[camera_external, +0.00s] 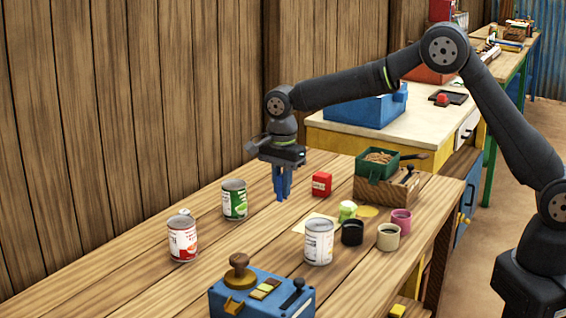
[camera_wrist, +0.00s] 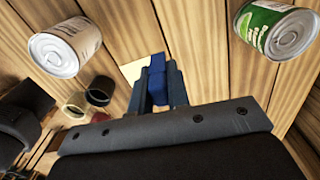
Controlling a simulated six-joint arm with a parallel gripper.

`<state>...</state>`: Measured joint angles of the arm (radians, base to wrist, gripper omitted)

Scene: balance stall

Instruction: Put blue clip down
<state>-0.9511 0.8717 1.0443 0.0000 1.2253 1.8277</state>
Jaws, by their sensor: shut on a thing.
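My gripper (camera_external: 283,176) points straight down over the wooden table, between the green-labelled can (camera_external: 234,199) and the red box (camera_external: 321,184). It is shut on the blue clip, which shows between the fingers in the wrist view (camera_wrist: 158,84). In the external view the clip and the blue-looking fingers are hard to tell apart. Their lower end is at or just above the tabletop; I cannot tell whether the clip touches it. A pale yellow sheet (camera_wrist: 133,70) lies beside the clip in the wrist view.
A red-labelled can (camera_external: 183,240) stands at left, and a white-labelled can (camera_external: 318,242) nearer the front. Black (camera_external: 352,233), cream (camera_external: 388,237) and pink (camera_external: 401,221) cups stand to the right. A blue box (camera_external: 262,294) is in front. Bare planks surround my gripper.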

